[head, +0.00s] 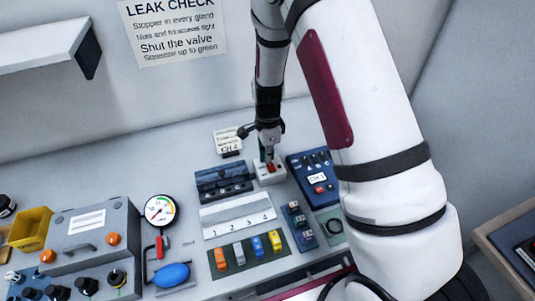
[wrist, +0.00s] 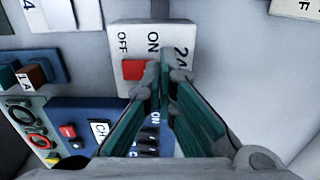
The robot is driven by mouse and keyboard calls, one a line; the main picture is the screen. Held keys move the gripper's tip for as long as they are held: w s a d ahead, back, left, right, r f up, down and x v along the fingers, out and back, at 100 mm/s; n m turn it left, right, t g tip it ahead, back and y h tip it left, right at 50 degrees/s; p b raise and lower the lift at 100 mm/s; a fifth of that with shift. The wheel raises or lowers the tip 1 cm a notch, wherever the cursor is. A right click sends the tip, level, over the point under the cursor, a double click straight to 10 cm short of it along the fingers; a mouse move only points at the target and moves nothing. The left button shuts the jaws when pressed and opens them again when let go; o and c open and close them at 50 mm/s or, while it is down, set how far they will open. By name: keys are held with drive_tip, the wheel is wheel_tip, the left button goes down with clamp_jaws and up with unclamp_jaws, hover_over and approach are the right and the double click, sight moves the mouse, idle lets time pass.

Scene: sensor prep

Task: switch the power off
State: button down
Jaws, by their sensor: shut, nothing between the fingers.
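The power switch is a white box with a red rocker (wrist: 134,70) and the words ON, OFF and 24 on its top in the wrist view. In the head view the white switch box (head: 270,178) stands at the back of the bench, partly hidden by my gripper (head: 268,156). My gripper (wrist: 163,78) is shut and empty, with its fingertips over the box beside the red rocker, on the ON side. I cannot tell whether the fingertips touch the box or which way the rocker is tilted.
A blue CH 1 unit (head: 316,180) stands right of the switch box, and a dark blue unit (head: 222,181) stands left. A numbered white plate (head: 237,215), coloured connectors (head: 257,247), a gauge (head: 159,210) and a grey case (head: 90,232) lie further forward and left.

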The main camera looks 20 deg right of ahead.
drive_tip(key=shift+w+f+b, duration=0.15)
drive_tip(key=shift+f+b, duration=0.15)
drive_tip(key=shift+f, duration=0.15)
drive_tip(key=shift+r, duration=0.15)
drive_tip(key=shift+r+p, duration=0.4)
drive_tip(key=shift+r, duration=0.3)
